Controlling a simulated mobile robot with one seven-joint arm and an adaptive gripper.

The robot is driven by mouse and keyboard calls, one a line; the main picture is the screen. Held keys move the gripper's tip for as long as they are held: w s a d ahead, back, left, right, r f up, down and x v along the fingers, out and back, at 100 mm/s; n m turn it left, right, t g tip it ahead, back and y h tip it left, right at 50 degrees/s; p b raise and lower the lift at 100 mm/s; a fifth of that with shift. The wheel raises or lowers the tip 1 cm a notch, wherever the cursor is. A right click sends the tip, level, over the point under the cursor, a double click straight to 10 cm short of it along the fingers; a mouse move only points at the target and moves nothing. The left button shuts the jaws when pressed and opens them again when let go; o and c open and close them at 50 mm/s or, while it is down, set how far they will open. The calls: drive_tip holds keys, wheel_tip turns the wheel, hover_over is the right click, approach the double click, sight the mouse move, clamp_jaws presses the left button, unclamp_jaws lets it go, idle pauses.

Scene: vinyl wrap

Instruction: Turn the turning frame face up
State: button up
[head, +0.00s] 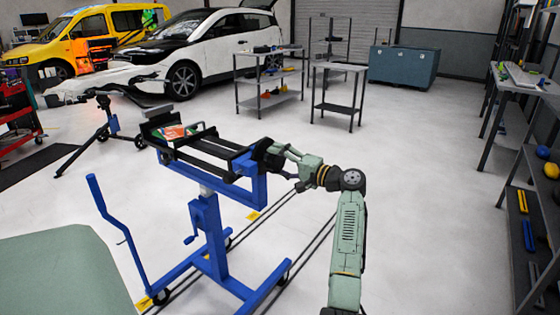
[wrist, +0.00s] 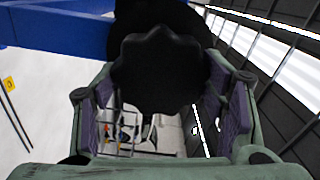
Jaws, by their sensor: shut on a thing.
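The turning frame (head: 205,146) is a black frame on a blue wheeled stand (head: 205,215) in the middle of the head view. It looks roughly level; I cannot tell which face is up. An orange and green piece (head: 175,132) lies at its far left end. A black knob (head: 264,157) sits at the frame's right end. My gripper (head: 281,154) reaches it from the right and is shut on it. In the wrist view the lobed black knob (wrist: 157,72) is between the purple pads of my gripper (wrist: 155,105).
A blue hand crank (head: 190,239) and a tall blue handle (head: 112,220) are on the stand. A black tripod (head: 104,125) stands behind left. Grey tables (head: 341,68) stand behind, and shelves (head: 528,200) line the right. The floor right of my arm is clear.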

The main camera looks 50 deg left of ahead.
idle(0.5)
drive_tip(key=o, duration=1.7)
drive_tip(key=v, duration=1.2)
drive_tip(key=shift+f, duration=0.1)
